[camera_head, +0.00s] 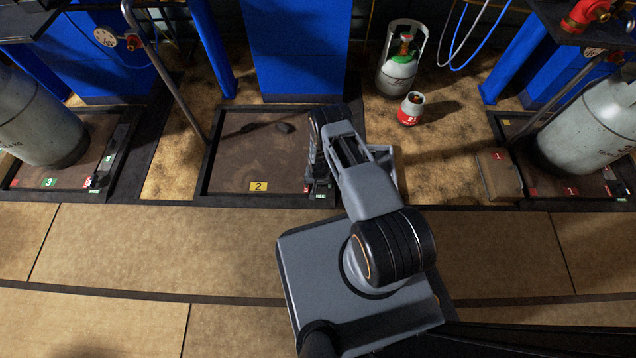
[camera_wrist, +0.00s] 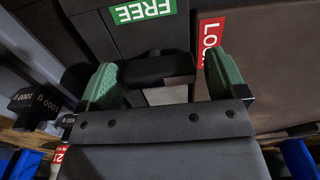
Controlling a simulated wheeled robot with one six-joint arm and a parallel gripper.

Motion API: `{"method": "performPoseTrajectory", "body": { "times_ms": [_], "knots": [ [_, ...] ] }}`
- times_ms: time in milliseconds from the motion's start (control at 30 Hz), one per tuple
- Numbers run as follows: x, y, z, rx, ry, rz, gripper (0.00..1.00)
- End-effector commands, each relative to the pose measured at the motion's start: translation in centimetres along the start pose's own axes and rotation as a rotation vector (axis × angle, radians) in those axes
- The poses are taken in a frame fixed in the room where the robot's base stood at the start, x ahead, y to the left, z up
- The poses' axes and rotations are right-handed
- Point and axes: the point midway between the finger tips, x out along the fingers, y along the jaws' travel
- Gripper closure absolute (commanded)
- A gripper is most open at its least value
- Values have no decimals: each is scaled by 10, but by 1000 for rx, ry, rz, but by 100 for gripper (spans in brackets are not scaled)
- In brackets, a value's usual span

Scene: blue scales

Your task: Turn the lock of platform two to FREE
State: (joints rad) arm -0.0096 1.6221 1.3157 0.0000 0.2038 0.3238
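Platform two (camera_head: 230,165) is the dark framed plate with a yellow 2 label (camera_head: 258,186) in the head view. My gripper (camera_head: 318,170) is low over its right edge and mostly hides the lock there. In the wrist view, the lock's black handle (camera_wrist: 158,69) lies between the green fingers of my gripper (camera_wrist: 160,82). The fingers are spread on either side of it, with a small gap on the right; contact on the left is unclear. Beyond the handle are a green FREE label (camera_wrist: 143,10) and, to its right, a red LOCK label (camera_wrist: 210,36), partly hidden by a finger.
Black 1000 g weights (camera_wrist: 30,102) stand at the left in the wrist view. In the head view, large gas cylinders stand on platform three (camera_head: 48,183) and platform one (camera_head: 570,190). Small cylinders (camera_head: 410,108) and a box (camera_head: 498,172) stand between platforms two and one.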

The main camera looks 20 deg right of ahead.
Motion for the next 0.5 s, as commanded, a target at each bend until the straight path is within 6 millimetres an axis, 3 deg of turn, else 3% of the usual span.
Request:
{"method": "performPoseTrajectory", "body": {
  "times_ms": [433, 500],
  "knots": [
    [0, 0, 0, 0, 0, 0, 53],
    [0, 0, 0, 0, 0, 0, 55]
  ]
}}
